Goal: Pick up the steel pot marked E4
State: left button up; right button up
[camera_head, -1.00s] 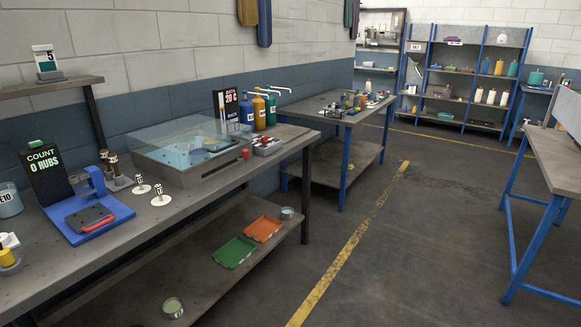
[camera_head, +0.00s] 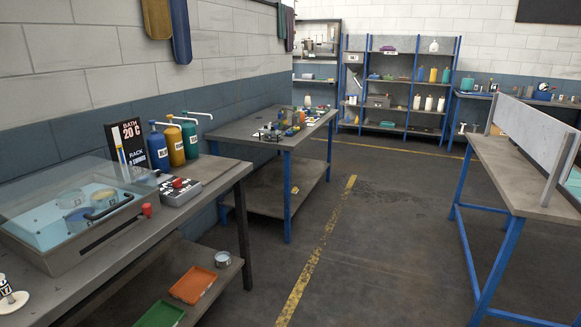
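No marking E4 can be read anywhere in view. A small steel pot (camera_head: 223,260) stands on the lower shelf of the left bench, beside the orange tray; I cannot read a mark on it. Several round pots (camera_head: 72,199) sit in the water bath (camera_head: 40,250) under its clear lid, and their marks are not legible either. Neither of my grippers is in view.
An orange tray (camera_head: 193,285) and green tray (camera_head: 160,315) lie below. Another bench (camera_head: 245,128) stands beyond; a right bench (camera_head: 500,175) flanks the clear floor.

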aim_at(223, 259)
jog(key=i+z, duration=0.1)
jog(key=i, duration=1.3)
jog(key=i+l+u, duration=0.2)
jog(key=i, duration=0.45)
jog(key=i+u, duration=0.25)
jog(key=i, duration=0.35)
jog(key=i+l+u, duration=0.95)
jog(key=i+l, duration=0.1)
jog(key=i, duration=0.1)
